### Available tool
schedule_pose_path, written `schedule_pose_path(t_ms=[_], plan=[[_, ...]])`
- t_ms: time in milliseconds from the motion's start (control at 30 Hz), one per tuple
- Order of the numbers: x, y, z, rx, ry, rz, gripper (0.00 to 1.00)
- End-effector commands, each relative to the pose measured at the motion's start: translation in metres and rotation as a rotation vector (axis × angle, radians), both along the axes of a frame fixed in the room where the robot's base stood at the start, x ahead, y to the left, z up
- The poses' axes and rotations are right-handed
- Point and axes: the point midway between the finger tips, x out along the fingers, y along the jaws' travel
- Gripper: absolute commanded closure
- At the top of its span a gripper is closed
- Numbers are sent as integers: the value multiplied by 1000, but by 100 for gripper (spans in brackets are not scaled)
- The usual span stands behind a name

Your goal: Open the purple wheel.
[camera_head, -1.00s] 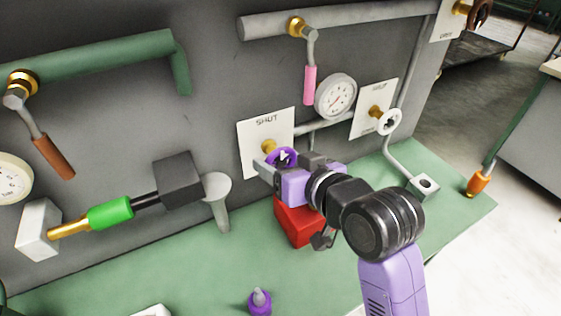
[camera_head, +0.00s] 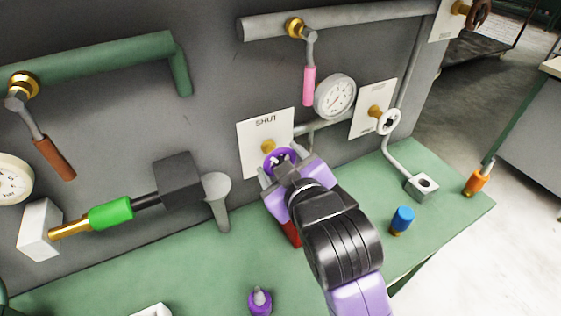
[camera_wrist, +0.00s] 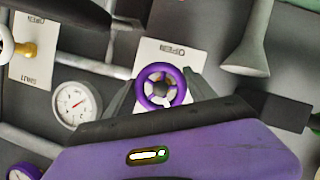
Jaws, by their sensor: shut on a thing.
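The purple wheel (camera_head: 279,160) sits on a brass stem in front of a white plate (camera_head: 254,133) marked SHUT on the grey wall. In the wrist view my gripper's fingers (camera_wrist: 161,92) flank the rim left and right.
A white wheel (camera_head: 389,122) with its own plate and a gauge (camera_head: 335,96) are to the right. A pink-handled lever (camera_head: 310,86) hangs above. A red block (camera_head: 291,232) is partly hidden below my gripper.

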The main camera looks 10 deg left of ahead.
Motion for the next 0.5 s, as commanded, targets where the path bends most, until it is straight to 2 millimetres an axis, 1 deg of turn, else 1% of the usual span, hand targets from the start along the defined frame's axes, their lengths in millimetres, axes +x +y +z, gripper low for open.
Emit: schedule_pose_path(t_ms=[500], plan=[[0, 0, -2, -404, -272, 2, 76]])
